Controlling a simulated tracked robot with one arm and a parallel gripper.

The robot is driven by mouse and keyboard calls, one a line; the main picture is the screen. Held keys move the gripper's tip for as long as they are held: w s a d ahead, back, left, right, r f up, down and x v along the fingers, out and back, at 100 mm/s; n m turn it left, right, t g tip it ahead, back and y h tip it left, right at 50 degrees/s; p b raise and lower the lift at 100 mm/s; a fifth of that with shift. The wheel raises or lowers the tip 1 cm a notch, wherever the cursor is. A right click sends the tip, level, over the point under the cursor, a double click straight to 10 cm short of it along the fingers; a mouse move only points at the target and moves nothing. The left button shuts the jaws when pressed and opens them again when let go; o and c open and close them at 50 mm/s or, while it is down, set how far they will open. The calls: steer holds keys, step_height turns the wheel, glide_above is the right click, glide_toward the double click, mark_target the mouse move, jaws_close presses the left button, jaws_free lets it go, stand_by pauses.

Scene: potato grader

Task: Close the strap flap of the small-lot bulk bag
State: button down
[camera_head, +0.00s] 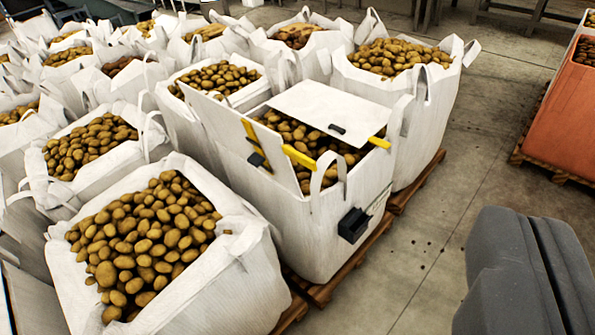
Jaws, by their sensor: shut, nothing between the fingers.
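The small-lot bulk bag (300,215) is a white bag of potatoes in the middle of the view, standing on a wooden pallet. A white flap (325,105) lies over the back part of its mouth, with a small black piece and a yellow strap end (379,142) at its edge. Another white panel (235,135) stands tilted up at the left side, with yellow straps (298,157) and a black piece by it. Potatoes show between the two. A black box (353,225) sits on the bag's right face. My gripper (530,222), dark grey, is at the lower right, shut and empty, apart from the bag.
Several other open white bags of potatoes (235,290) crowd the left and back, with upright loop handles. An orange crate (563,115) stands on a pallet at the right edge. Bare concrete floor (455,170) lies between the bags and the crate.

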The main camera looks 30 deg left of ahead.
steer(key=w+a+f+n+b, duration=0.1)
steer(key=w+a+f+n, duration=0.25)
steer(key=w+f, duration=0.5)
steer(key=n+t+y+b, duration=0.3)
steer(key=n+y, duration=0.5)
steer(key=n, duration=1.3)
glide_toward(302, 162)
steer(key=s, duration=0.8)
steer(key=shift+g, duration=0.4)
steer(key=shift+w+a+r+b, duration=0.25)
steer(key=shift+w+b, duration=0.35)
steer(key=shift+w, duration=1.55)
steer(key=shift+w+a+r+b, duration=0.2)
steer(key=shift+w+a+b, duration=0.35)
steer(key=shift+w, duration=1.55)
steer(key=shift+w+a+r+b, duration=0.2)
steer(key=shift+w+b, duration=0.5)
steer(key=shift+w, duration=1.45)
